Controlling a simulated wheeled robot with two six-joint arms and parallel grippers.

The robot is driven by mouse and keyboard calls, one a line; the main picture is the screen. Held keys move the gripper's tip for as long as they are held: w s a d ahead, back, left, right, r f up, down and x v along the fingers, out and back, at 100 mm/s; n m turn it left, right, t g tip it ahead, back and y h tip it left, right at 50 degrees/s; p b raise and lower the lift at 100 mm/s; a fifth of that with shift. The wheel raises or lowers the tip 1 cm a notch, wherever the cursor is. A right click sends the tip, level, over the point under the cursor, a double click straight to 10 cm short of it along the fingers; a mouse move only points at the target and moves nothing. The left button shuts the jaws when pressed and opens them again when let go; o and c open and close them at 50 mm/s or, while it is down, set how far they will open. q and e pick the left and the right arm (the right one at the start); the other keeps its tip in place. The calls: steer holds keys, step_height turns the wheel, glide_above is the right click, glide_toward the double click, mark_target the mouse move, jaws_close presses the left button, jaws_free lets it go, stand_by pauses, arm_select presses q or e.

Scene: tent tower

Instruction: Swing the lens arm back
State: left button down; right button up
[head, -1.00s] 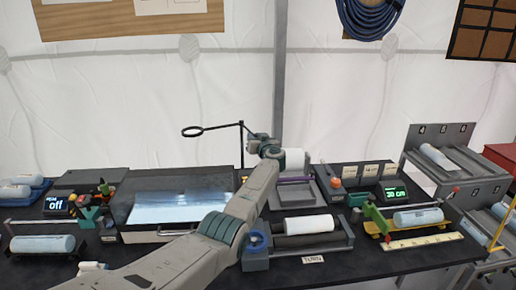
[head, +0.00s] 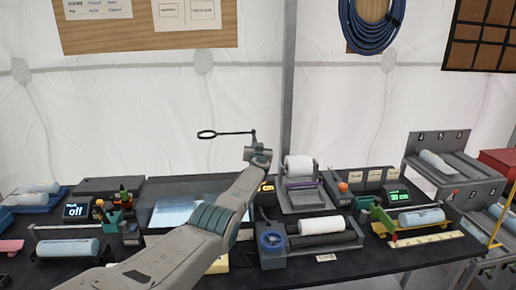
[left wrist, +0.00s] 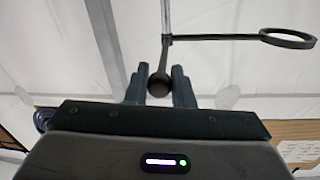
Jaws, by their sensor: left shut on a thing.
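The lens arm (head: 232,133) is a thin black bar with a round lens ring (head: 207,135) at its left end, above the lit panel (head: 172,213). It joins a thin upright post at its right end. My left gripper (head: 257,150) is at this post. In the left wrist view, my left gripper (left wrist: 160,74) is shut on a round dark knob (left wrist: 159,86) at the lens arm's joint. The lens ring (left wrist: 288,38) sticks out to the right there. My arm hides part of the panel and the post's lower part. My right gripper is not in view.
A white roll (head: 300,168) stands in a holder just right of my left gripper. A roller unit (head: 272,256) with a white tube is in front of it. A dark monitor (head: 77,210) reads off at the left. A grey rack (head: 440,150) stands at the right.

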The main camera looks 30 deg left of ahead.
arm_select(q)
steer(key=shift+r, duration=0.2)
steer(key=c, duration=1.3)
jaws_free()
steer(key=shift+a, duration=0.1)
steer(key=shift+f, duration=0.15)
steer(key=shift+r+p, duration=0.5)
steer(key=shift+r, duration=0.1)
step_height(320, 180, up, 3)
steer(key=shift+f+p, duration=0.1)
steer(key=shift+p, duration=1.1)
steer(key=p+v, duration=0.1)
steer(key=v, duration=0.4)
steer(key=p+v, duration=0.2)
steer(key=v, duration=0.3)
steer(key=r+p+v, duration=0.1)
steer(key=v, duration=0.5)
steer(key=shift+s+a+p, duration=0.25)
steer(key=shift+a+p, duration=0.15)
